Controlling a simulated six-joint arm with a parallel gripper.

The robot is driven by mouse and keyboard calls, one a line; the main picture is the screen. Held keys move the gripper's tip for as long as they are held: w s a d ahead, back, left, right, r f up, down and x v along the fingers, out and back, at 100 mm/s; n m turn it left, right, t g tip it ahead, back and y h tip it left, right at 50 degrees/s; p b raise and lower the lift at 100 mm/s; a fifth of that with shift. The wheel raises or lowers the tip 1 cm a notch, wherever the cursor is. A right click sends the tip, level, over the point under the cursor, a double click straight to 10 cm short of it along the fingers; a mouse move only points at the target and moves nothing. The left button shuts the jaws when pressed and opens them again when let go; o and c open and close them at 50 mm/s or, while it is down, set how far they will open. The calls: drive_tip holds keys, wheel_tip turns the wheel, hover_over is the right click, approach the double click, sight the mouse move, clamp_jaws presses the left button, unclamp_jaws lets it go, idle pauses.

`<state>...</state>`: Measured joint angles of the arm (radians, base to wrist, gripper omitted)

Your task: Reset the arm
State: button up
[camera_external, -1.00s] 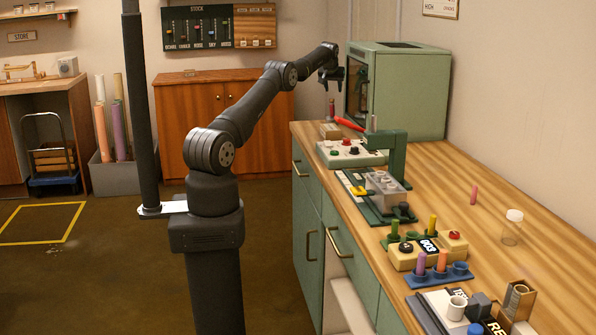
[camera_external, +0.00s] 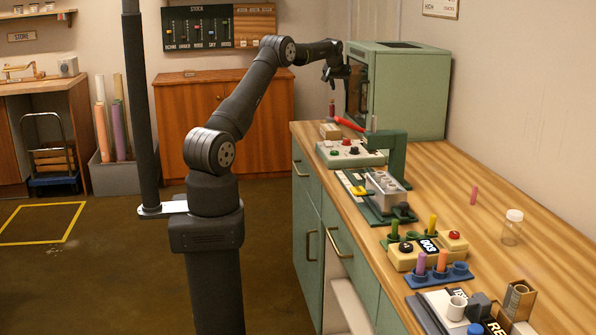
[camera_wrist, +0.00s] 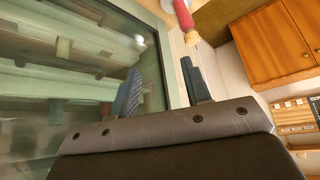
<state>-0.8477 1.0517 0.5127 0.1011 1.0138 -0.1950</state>
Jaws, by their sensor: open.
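My gripper (camera_external: 338,79) is raised at the far end of the workbench, in front of the green cabinet (camera_external: 422,85). In the wrist view my gripper (camera_wrist: 160,92) shows its two dark fingers apart, with nothing between them. The cabinet's glass front (camera_wrist: 75,65) fills the left of the wrist view, close to the fingers.
The wooden bench (camera_external: 480,225) carries a press-like green stand (camera_external: 396,155), a block with red and green buttons (camera_external: 350,153), and a blue holder with sticks (camera_external: 437,276). Wooden cupboards (camera_external: 225,120) stand behind.

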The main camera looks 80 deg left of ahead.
drive_tip(key=s+d+m+t+h, duration=0.1)
drive_tip(key=s+d+m, duration=0.2)
drive_tip(key=d, duration=1.3)
drive_tip(key=shift+s+d+f+t, duration=0.15)
drive_tip(key=shift+s+d+t, duration=0.15)
drive_tip(key=w+a+n+g, duration=0.1)
drive_tip(key=w+a+n, duration=0.1)
drive_tip(key=a, duration=1.2)
drive_tip(key=shift+w+a+r+n+y, duration=0.2)
drive_tip(key=shift+w+a+n+y, duration=0.15)
drive_tip(key=shift+w, duration=0.35)
